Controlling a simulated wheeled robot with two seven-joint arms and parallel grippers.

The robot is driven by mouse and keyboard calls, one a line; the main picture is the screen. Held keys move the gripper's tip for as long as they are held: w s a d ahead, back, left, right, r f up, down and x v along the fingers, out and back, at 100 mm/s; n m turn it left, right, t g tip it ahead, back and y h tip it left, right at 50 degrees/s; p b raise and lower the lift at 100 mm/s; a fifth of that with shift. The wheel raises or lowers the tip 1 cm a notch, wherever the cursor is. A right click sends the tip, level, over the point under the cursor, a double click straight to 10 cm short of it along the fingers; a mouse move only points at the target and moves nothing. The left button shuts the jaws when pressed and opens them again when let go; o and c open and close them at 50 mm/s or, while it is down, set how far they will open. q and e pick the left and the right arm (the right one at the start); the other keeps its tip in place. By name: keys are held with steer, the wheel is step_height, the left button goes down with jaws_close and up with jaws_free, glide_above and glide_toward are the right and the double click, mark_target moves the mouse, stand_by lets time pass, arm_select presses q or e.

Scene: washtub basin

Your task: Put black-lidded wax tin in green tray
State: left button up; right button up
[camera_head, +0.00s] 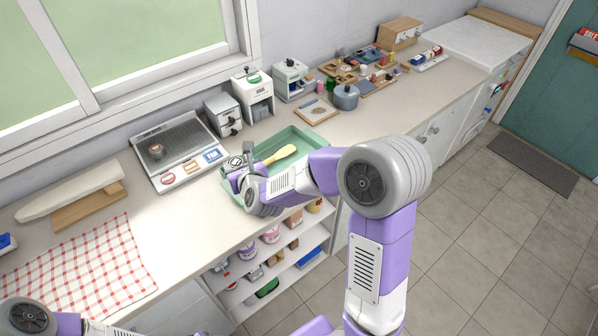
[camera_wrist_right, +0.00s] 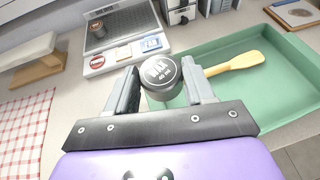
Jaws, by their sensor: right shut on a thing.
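In the head view, my right gripper (camera_head: 240,170) is over the left end of the green tray (camera_head: 312,140). The wrist view shows the tray (camera_wrist_right: 290,52) below and to the right of the tin. The tin appears upright, and the gap beneath it is hidden. A yellow spatula or brush (camera_head: 280,155) lies in the tray. My left arm shows at the bottom left, but its gripper is not visible.
A grey rack or scale-like board (camera_head: 180,150) stands left of the tray, carrying a dark round can (camera_head: 157,151) and several coloured labels. White appliances (camera_head: 253,95) stand behind. A checked cloth (camera_head: 80,265) lies at the left. The tray's right part is mostly clear.

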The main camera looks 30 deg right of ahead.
mark_target(279, 167)
steer(key=w+d+f+m+g+h+b, duration=0.25)
steer(key=d+m+g+h+b, duration=0.25)
steer(key=d+m+h+b, duration=0.65)
steer(key=f+b, duration=0.1)
steer(key=f, duration=0.2)
steer(key=d+f+n+y+b, duration=0.1)
steer(key=f, duration=0.3)
steer(key=d+f+n+y+b, duration=0.1)
steer(key=f, duration=0.2)
steer(key=shift+s+d+f+b, duration=0.2)
steer(key=shift+s+f+b, duration=0.05)
steer(key=shift+b, duration=0.15)
steer(key=shift+f, duration=0.15)
steer(key=o, duration=1.1)
steer(key=shift+c, duration=0.2)
